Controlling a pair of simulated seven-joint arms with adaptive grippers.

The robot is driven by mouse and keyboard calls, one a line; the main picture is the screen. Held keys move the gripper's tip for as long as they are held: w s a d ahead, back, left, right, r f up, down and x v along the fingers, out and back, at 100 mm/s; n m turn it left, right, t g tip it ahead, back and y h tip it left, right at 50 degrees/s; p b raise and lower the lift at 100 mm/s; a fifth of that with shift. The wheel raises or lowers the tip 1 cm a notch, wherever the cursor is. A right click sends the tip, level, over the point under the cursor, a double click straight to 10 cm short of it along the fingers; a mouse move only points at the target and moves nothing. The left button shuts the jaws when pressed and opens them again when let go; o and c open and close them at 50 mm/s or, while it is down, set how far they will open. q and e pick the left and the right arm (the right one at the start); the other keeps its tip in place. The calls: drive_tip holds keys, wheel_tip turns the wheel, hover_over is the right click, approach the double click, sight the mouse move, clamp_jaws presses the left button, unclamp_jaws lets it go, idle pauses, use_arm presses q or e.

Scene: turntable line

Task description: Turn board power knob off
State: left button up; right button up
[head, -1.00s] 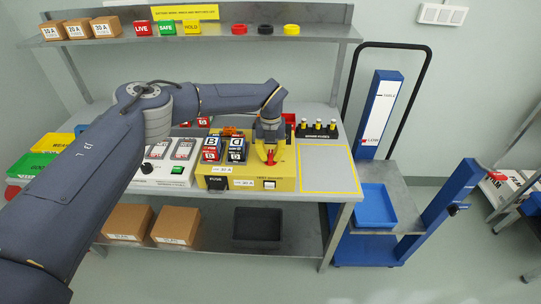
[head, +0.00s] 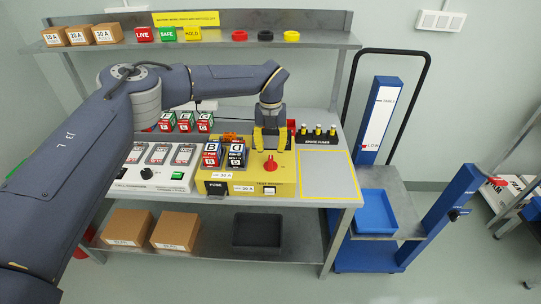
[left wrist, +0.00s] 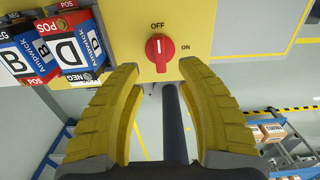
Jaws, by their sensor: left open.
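The red power knob (head: 270,164) is on the top of the yellow test board (head: 284,187). In the left wrist view the knob (left wrist: 160,47) has a white mark standing upright, in line with the OFF label (left wrist: 157,26) and not with the ON label (left wrist: 185,47) to its right. My left gripper (head: 270,150) has yellow fingers spread apart, just behind the knob in the head view and clear of it. In the left wrist view the open fingers (left wrist: 160,70) hold nothing between them. My right gripper is not in view.
Batteries marked B (head: 211,154) and D (head: 236,154) stand on the board left of the knob. Spare fuses (head: 317,132) stand behind, to the right. A yellow-outlined bench area (head: 327,174) on the right is empty. A blue tray (head: 376,212) sits on the cart.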

sight(271, 160)
use_arm(q)
wheel_tip(271, 160, up, 5)
drive_tip(key=shift+f, duration=0.1)
idle(0.3)
